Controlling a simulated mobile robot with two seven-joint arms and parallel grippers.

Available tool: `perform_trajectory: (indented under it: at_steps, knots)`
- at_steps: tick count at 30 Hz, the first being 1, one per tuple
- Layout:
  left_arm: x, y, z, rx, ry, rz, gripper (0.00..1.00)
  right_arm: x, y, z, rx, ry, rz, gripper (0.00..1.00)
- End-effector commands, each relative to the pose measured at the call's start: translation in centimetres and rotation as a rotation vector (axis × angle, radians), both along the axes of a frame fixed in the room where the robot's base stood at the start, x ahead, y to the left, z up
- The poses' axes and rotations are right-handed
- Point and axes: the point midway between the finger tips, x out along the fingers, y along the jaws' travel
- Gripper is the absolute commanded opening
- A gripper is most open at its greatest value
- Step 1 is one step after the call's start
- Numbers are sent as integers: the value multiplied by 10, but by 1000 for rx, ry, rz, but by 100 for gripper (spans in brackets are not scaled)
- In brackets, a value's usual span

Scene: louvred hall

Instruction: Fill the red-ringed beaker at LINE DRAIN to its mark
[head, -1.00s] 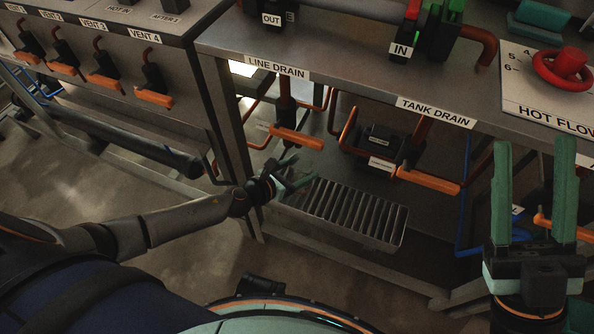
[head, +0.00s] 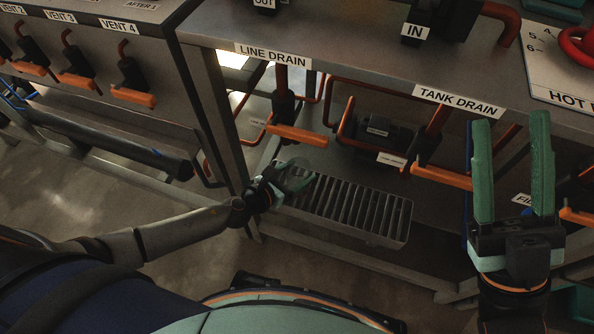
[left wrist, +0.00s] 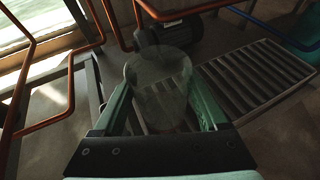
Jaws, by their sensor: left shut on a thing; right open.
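My left gripper (head: 283,184) is shut on a clear glass beaker (left wrist: 158,85), which stands between its fingers in the left wrist view. In the head view the beaker (head: 297,176) is small and faint, at the left end of the drain grate, below the LINE DRAIN label (head: 273,57). The LINE DRAIN pipe comes down above it, with an orange handle (head: 300,135) pointing right. I cannot make out a red ring, the mark or any liquid in the beaker. My right gripper (head: 511,117) is open and empty, in front of the bench at the right.
The slatted grate (head: 350,208) extends right from the beaker. The TANK DRAIN handle (head: 441,177) is orange and sits to the right. Orange vent handles (head: 133,97) line the left cabinet. Copper pipes and a bench leg (head: 217,110) are close to my left gripper.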

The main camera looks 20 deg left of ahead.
Motion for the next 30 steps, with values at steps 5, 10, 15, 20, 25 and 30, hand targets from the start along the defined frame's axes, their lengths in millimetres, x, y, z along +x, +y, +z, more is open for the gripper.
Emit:
perform_trajectory:
  at_steps: [5,10,15,20,25,30]
  knots:
    - [0,0,-1,-1,0,0,91,0,0,-2,-2,3,1,50]
    - [0,0,-1,-1,0,0,100,0,0,-2,-4,2,0,50]
    - [0,0,0,-1,0,0,100,0,0,0,-5,1,-1,50]
    - [-9,5,8,0,3,0,100,0,-1,7,-12,-4,-6,50]
    - [-40,18,21,2,4,0,100,0,-2,15,-17,-15,-16,50]
    - [-69,31,34,0,3,-1,100,1,-4,20,-15,-19,-28,50]
